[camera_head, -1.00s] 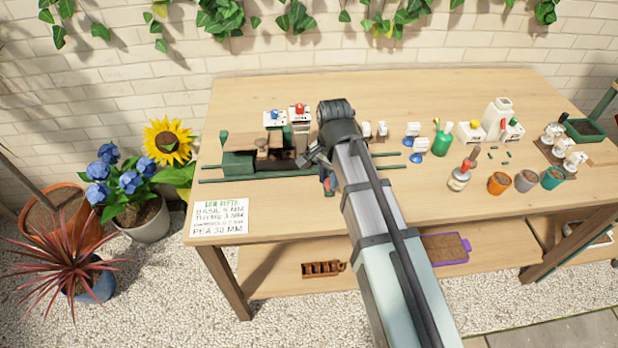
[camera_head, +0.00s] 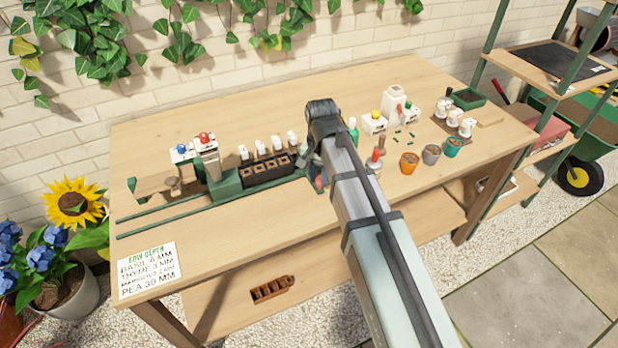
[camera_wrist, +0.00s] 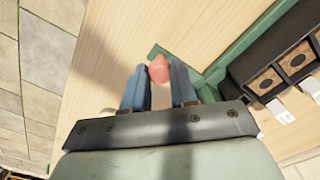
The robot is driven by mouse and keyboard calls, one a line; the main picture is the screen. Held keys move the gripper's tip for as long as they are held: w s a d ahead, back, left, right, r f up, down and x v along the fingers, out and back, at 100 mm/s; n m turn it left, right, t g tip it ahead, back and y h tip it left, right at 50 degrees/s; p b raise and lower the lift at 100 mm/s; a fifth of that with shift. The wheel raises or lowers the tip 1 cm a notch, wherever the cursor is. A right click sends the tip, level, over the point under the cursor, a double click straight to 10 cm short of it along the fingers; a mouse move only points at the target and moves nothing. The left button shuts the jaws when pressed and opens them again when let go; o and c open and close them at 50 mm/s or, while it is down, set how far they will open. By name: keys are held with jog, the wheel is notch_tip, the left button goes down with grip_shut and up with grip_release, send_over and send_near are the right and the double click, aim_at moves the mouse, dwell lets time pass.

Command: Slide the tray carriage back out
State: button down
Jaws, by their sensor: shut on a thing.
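The tray carriage (camera_head: 260,183) is a green slide on green rails (camera_head: 160,218) along the bench. It carries a black tray (camera_head: 262,168) of soil cells with white-topped tags behind. It stands to the right of the press (camera_head: 208,160), with the cells in the open. My gripper (camera_head: 318,180) is at the carriage's right end, partly hidden behind my arm. In the wrist view, its two blue fingers (camera_wrist: 158,74) close around a reddish knob (camera_wrist: 158,66) beside the carriage's green edge (camera_wrist: 238,58). The black tray (camera_wrist: 262,55) shows at the right there.
A sow depth card (camera_head: 148,268) lies at the bench's front left. The bench front between card and arm is clear.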

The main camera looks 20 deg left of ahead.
jog(key=shift+w+d, duration=0.1)
dwell(0.3)
jog(key=c, duration=0.9)
grip_release()
jog(key=shift+r, duration=0.1)
notch_tip(320, 180, up, 14)
jog(key=shift+f, duration=0.15)
